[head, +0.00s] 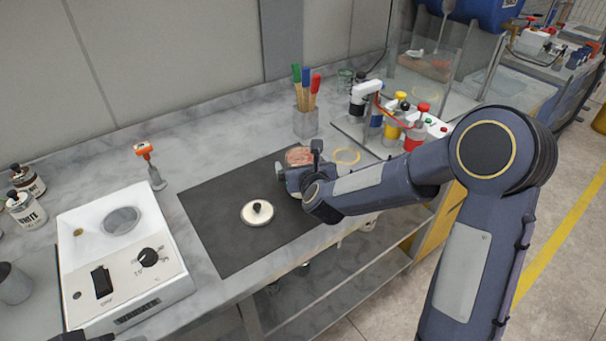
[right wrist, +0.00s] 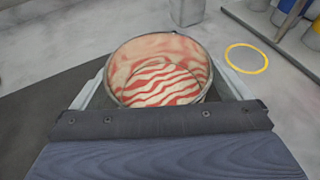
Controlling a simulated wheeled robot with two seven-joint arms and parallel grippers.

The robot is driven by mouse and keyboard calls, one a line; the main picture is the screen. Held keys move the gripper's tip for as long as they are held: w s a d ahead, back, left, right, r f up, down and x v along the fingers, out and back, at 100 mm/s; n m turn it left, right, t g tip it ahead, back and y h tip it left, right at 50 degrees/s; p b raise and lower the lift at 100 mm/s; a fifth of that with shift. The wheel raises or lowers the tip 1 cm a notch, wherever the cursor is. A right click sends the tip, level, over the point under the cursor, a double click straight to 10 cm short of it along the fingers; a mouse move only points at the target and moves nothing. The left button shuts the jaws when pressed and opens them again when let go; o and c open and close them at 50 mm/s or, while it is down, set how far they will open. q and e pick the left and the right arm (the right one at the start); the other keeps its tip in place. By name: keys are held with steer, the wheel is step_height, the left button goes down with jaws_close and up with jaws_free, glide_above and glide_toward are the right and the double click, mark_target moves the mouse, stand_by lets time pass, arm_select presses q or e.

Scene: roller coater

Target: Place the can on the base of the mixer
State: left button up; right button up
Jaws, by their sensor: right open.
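The can (head: 299,155) is open at the top and stands on the dark mat, with red and white streaked contents. In the right wrist view the can (right wrist: 160,72) is upright between the two fingers of my right gripper (right wrist: 160,92). My right gripper (head: 293,178) is open around the can's near side; I cannot tell whether the fingers touch it. A dark part at the bottom left edge may be my left gripper.
A holder (head: 306,122) with coloured-handled tools and a rack of bottles (head: 393,125) stand behind. A yellow ring (head: 347,156) marks the table right of the can.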

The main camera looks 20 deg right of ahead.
steer(key=c, duration=1.2)
steer(key=shift+r, duration=0.1)
steer(key=c, duration=0.3)
